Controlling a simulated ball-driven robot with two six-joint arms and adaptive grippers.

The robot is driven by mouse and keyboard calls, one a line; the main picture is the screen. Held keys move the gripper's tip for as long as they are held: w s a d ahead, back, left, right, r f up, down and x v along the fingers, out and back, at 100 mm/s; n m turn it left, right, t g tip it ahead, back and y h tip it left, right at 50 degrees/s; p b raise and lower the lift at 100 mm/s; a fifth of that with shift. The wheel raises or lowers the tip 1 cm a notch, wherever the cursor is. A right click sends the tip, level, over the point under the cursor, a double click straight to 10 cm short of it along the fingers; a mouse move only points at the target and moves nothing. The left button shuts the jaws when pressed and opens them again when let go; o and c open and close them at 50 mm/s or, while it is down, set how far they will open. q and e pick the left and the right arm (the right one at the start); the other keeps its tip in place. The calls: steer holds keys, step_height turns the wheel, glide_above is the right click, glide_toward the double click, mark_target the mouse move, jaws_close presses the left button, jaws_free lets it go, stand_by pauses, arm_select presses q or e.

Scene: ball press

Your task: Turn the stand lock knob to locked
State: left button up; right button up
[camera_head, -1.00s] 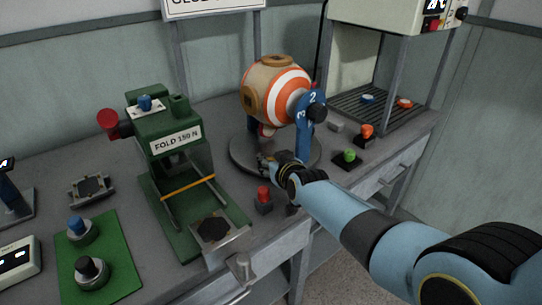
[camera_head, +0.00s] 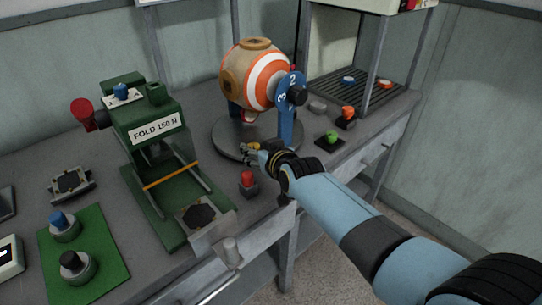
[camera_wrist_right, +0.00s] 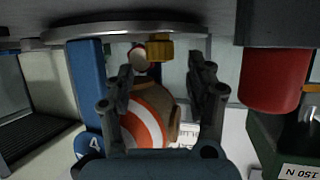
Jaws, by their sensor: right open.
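The round grey stand (camera_head: 226,139) carries a striped orange and white ball (camera_head: 252,75) with blue supports (camera_head: 286,122). My right gripper (camera_head: 250,151) is low at the stand's front edge. In the right wrist view its open fingers (camera_wrist_right: 160,70) point toward the yellow part, with nothing held. My left gripper is out of view.
A green press (camera_head: 155,150) stands left of the stand. A red button (camera_head: 247,180) is close beside my right gripper. A green button (camera_head: 331,138) and an orange button (camera_head: 347,113) are to the right.

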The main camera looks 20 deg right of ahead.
mark_target(254, 145)
steer(key=v, duration=0.8)
steer(key=shift+s, duration=0.1)
steer(key=shift+d+f, duration=0.1)
steer(key=shift+d, duration=0.05)
steer(key=shift+d+f+g+b, duration=0.25)
steer(key=shift+g+b, duration=0.4)
steer(key=shift+g, duration=0.35)
steer(key=w+r+g+b, duration=0.5)
steer(key=w+r+g, duration=0.1)
steer(key=w+g, duration=0.1)
steer(key=shift+n, duration=0.3)
steer(key=x, duration=0.3)
steer(key=b+x, duration=0.1)
steer(key=x, duration=0.3)
steer(key=b+x, duration=0.1)
steer(key=x, duration=0.2)
steer(key=shift+w+a, duration=0.35)
steer(key=shift+a, duration=0.05)
